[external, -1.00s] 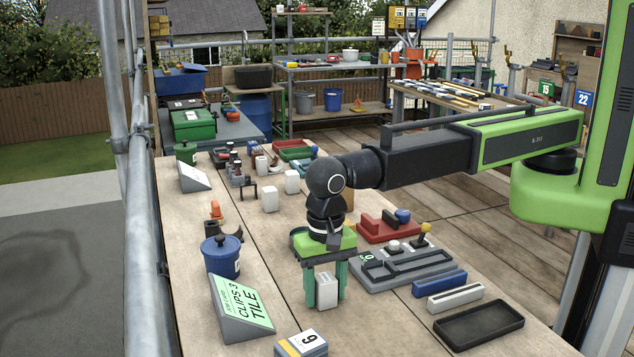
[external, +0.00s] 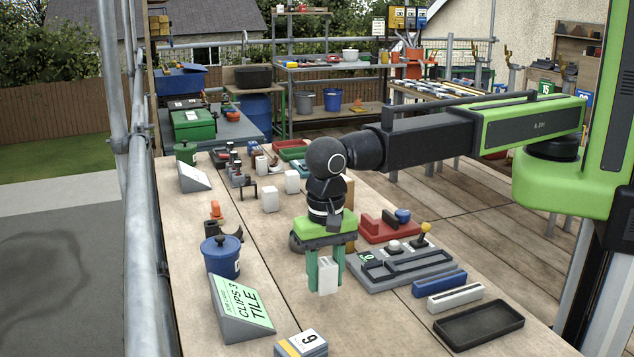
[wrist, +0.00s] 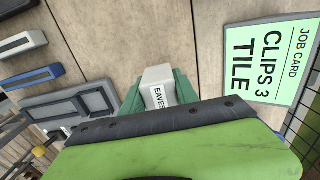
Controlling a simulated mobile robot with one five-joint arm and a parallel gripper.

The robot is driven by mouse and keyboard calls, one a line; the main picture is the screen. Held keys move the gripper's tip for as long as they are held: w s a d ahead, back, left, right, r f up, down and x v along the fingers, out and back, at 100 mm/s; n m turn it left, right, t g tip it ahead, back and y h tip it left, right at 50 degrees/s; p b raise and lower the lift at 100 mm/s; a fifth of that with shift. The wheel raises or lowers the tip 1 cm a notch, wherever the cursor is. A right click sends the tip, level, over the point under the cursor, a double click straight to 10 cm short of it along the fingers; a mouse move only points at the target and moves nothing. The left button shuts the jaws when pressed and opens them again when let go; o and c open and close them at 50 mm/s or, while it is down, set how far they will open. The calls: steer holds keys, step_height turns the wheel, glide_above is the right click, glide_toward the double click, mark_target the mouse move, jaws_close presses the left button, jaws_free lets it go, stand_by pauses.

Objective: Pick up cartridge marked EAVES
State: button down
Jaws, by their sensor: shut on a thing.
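The white cartridge marked EAVES (external: 327,279) is held between the green fingers of my gripper (external: 325,285). In the wrist view the cartridge (wrist: 157,74) sits between the two fingers, with its EAVES label facing the palm and partly cut off by it. My gripper (wrist: 158,88) is shut on it and points down. The cartridge appears a little above the wooden bench (external: 375,325).
A job card stand (external: 241,308) reading CLIPS 3 TILE and a blue lidded pot (external: 221,258) stand to the left. A grey fixture (external: 395,268), a blue bar (external: 439,284) and a black tray (external: 479,325) lie right. A box marked 6 (external: 301,345) is in front.

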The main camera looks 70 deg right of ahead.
steer(key=w+d+r+p, duration=0.4)
steer(key=d+r+p, duration=0.2)
steer(key=d, duration=0.5)
steer(key=shift+r, duration=0.7)
